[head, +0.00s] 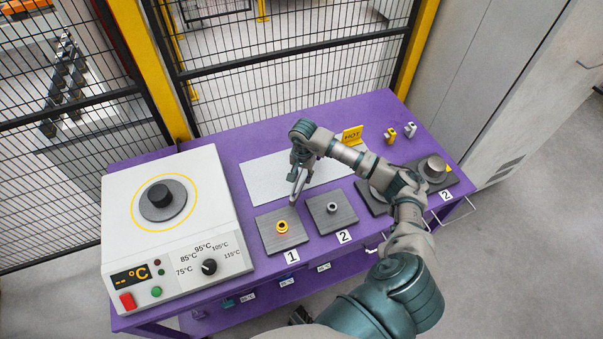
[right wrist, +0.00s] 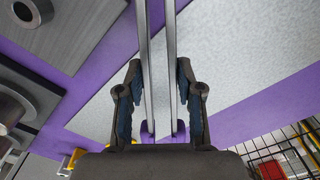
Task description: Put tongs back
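My right gripper (head: 300,166) is above the pale grey mat (head: 262,180) on the purple table. The right wrist view shows its two fingers (right wrist: 163,92) on either side of the tongs (right wrist: 172,60), closed against their two long metal arms. In the head view the tongs (head: 297,185) extend below the gripper over the mat; whether their tips touch it I cannot tell. A dark piece at the lower edge of the head view may be my left gripper (head: 300,315); its fingers cannot be made out.
A heater box (head: 225,235) with a dial stands at left. Dark plate 1 (head: 270,240) bears a yellow-orange ring (head: 282,227); plate 2 (head: 325,222) bears a grey ring (head: 332,208). Mesh fence (head: 290,60) runs behind the table.

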